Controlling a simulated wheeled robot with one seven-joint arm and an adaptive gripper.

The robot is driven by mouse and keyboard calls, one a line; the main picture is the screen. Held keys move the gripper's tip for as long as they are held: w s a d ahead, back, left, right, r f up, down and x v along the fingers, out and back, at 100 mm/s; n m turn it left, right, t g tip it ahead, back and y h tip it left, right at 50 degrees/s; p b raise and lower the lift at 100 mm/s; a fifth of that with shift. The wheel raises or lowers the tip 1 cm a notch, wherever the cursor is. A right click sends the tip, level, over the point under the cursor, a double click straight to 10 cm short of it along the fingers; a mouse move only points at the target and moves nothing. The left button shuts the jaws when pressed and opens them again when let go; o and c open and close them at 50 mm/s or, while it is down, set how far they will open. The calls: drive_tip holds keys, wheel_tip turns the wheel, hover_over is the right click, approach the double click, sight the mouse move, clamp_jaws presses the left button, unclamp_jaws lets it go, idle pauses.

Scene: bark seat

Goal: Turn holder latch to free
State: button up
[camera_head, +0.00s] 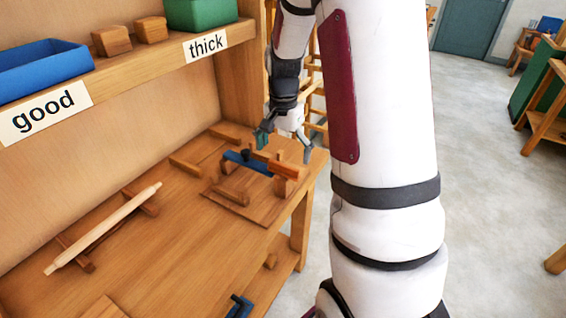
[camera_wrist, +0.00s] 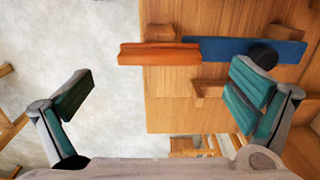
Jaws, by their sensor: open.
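The knob (camera_wrist: 262,54) is near the right finger. My gripper (camera_head: 286,143) is open and empty above the holder, fingers wide apart (camera_wrist: 160,100).
A pale wooden rod (camera_head: 105,228) rests on two supports to the left. A shelf above holds a blue tray (camera_head: 40,70), wooden blocks (camera_head: 111,41) and a green bin (camera_head: 200,14), with "good" and "thick" labels. Floor is open right of the bench (camera_head: 170,262).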

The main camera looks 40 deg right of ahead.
sight(284, 165)
drive_tip(key=shift+f, duration=1.9)
drive_tip(key=shift+c, duration=0.6)
drive_tip(key=c, duration=1)
